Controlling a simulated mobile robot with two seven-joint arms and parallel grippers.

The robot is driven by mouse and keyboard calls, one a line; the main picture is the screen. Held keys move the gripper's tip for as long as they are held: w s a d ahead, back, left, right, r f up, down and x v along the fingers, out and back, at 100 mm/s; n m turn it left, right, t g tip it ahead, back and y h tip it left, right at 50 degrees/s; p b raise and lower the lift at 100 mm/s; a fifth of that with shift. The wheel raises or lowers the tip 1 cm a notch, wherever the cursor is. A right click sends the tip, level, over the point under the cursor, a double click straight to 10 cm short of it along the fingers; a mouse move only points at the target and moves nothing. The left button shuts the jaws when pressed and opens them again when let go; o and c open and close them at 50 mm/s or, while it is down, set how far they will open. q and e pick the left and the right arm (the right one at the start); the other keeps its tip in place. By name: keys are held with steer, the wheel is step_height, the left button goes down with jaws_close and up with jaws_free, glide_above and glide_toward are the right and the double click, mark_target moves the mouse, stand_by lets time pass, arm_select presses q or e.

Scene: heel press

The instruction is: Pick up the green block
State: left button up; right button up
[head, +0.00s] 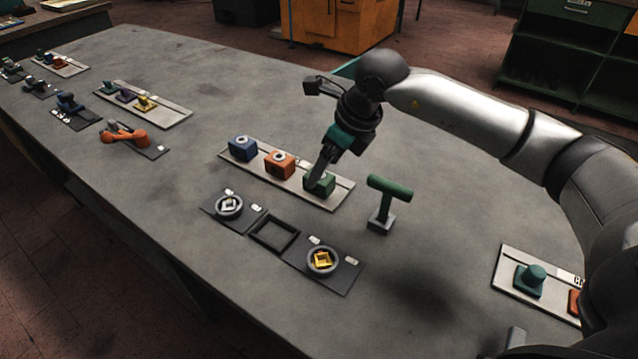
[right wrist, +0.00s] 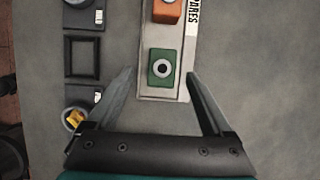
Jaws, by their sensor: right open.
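The green block (head: 320,183) stands at the right end of a pale tray (head: 338,198) in the head view. In the right wrist view the green block (right wrist: 163,68) shows from above, with a white ring and dark centre on top. My right gripper (head: 318,180) is at the green block in the head view and partly covers it. In the right wrist view my right gripper (right wrist: 158,78) is open, with one finger on each side of the block and gaps to both. My left gripper is not in view.
An orange block (head: 279,164) and a blue block (head: 243,148) share the tray. A green T-shaped handle (head: 388,190) stands close on the right. In front are an empty square frame (head: 273,233) and two round fixtures. Bare table lies behind the tray.

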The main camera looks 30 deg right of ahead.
mark_target(319, 183)
steer(key=b+x, duration=0.1)
steer(key=x, duration=0.2)
steer(key=shift+w+f, duration=0.1)
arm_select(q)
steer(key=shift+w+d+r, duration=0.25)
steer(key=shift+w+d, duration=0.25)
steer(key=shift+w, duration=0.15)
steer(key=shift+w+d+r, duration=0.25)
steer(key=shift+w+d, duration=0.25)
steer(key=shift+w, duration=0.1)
arm_select(e)
steer(key=shift+w+f, duration=0.25)
steer(key=shift+f, duration=0.3)
steer(key=shift+r, duration=0.1)
jaws_close()
